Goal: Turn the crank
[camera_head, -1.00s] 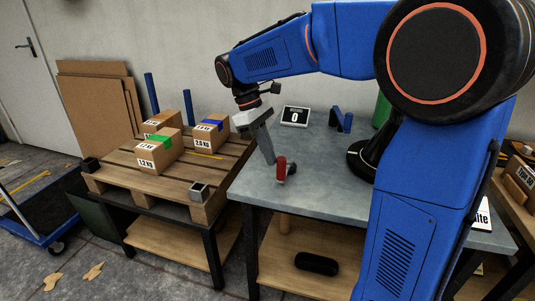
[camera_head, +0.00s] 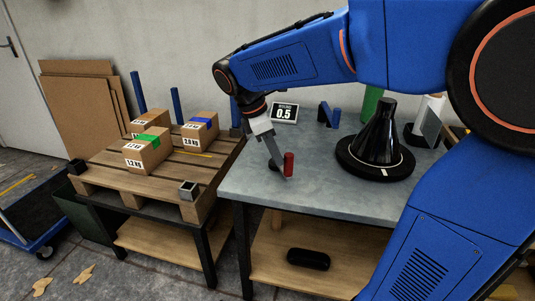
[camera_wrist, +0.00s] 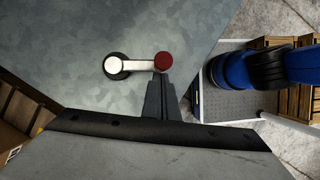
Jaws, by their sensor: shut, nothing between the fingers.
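The crank sits near the front left of the grey tabletop (camera_head: 320,185). It has an upright red handle (camera_head: 289,163) and a dark hub (camera_head: 275,165) at its left. In the wrist view the light crank arm (camera_wrist: 138,66) runs right from the dark hub (camera_wrist: 113,66) to the red knob (camera_wrist: 163,60). My gripper (camera_head: 279,162) is shut and empty, pointing down, with its tips beside the red handle on its left. In the wrist view its tips (camera_wrist: 159,80) lie just below the knob; contact cannot be made out for certain. A small display (camera_head: 284,113) reads 0.5.
A black cone on a round base (camera_head: 365,165) stands to the right of the crank. A pallet (camera_head: 115,175) with several cartons (camera_head: 148,155) is at the left. Blue posts (camera_head: 322,115) stand at the back. A black object (camera_head: 308,259) lies on the lower shelf.

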